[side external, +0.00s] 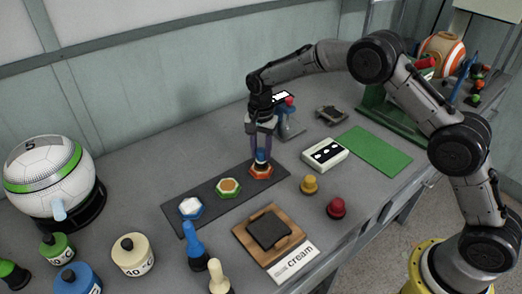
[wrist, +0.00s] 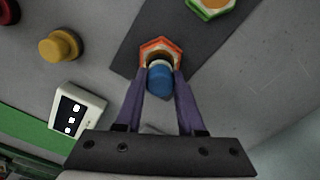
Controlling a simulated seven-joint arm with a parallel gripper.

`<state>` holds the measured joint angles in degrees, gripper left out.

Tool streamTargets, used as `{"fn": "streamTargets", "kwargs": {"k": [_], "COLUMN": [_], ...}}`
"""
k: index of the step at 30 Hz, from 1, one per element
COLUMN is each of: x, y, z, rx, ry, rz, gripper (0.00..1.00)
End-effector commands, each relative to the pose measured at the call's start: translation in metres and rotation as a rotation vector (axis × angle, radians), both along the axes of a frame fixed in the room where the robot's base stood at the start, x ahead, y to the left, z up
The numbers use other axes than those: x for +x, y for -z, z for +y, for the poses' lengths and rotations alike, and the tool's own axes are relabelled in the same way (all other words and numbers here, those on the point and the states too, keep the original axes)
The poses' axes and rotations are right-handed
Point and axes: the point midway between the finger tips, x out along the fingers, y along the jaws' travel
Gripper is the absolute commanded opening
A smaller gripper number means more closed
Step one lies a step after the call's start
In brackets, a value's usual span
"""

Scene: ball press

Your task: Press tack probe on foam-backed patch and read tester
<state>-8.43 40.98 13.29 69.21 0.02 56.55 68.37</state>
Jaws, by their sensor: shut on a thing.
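My gripper (side external: 261,151) points down with its purple fingers shut on a small blue probe (wrist: 160,80) with a pale band. The probe is over the orange-rimmed hexagonal patch (wrist: 157,46), at the right end of a dark strip (side external: 209,197). I cannot tell whether the probe touches the patch. A green-rimmed patch (side external: 228,187) and a white-and-blue patch (side external: 190,208) lie farther left on the strip. The white tester (side external: 325,154) with a black display stands right of the strip; it also shows in the wrist view (wrist: 77,112). Its reading is too small to make out.
Yellow (side external: 309,185) and red (side external: 336,207) knobs stand right of the strip. A wooden board with a black pad (side external: 269,229), a "cream" label (side external: 297,263) and blue and cream pegs are in front. A green mat (side external: 369,151) lies clear at right. A ball sits far left.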

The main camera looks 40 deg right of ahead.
Motion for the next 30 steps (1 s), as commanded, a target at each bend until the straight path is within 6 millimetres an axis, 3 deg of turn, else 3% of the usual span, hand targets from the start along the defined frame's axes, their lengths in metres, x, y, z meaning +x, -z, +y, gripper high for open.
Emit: {"fn": "streamTargets", "kwargs": {"k": [30], "x": [0.0004], "y": [0.0087], "z": [0.0], "rx": [0.001], "ry": [0.0], "rz": [-0.001], "gripper": [0.0]}}
